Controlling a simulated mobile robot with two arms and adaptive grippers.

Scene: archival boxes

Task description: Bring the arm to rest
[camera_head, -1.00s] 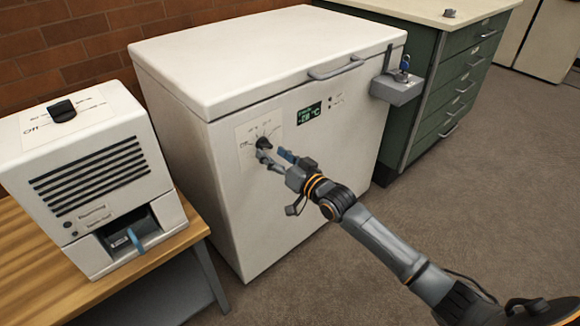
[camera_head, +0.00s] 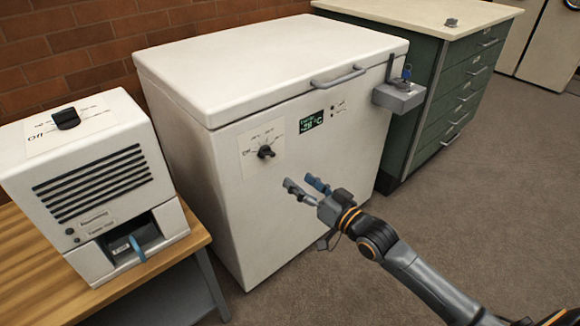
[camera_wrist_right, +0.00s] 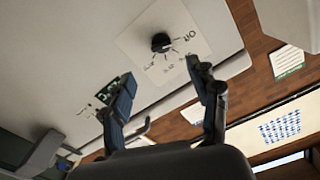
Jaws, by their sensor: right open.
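My right gripper (camera_head: 305,187) is open and empty in front of the white chest freezer (camera_head: 235,205), below and to the right of its black dial (camera_head: 266,152). A gap shows between the fingers and the dial. In the right wrist view the two fingers (camera_wrist_right: 160,88) stand apart, with the dial (camera_wrist_right: 161,42) on its white plate beyond their tips. The freezer's lid is shut and its green display (camera_head: 311,121) is lit. My left gripper is not in view.
A white box-shaped device (camera_head: 95,185) with a black top knob stands on a wooden table (camera_head: 30,275) at left. A grey holder (camera_head: 399,96) is on the freezer's right side. A green drawer cabinet (camera_head: 455,85) stands at right. The carpet (camera_head: 480,230) in front is clear.

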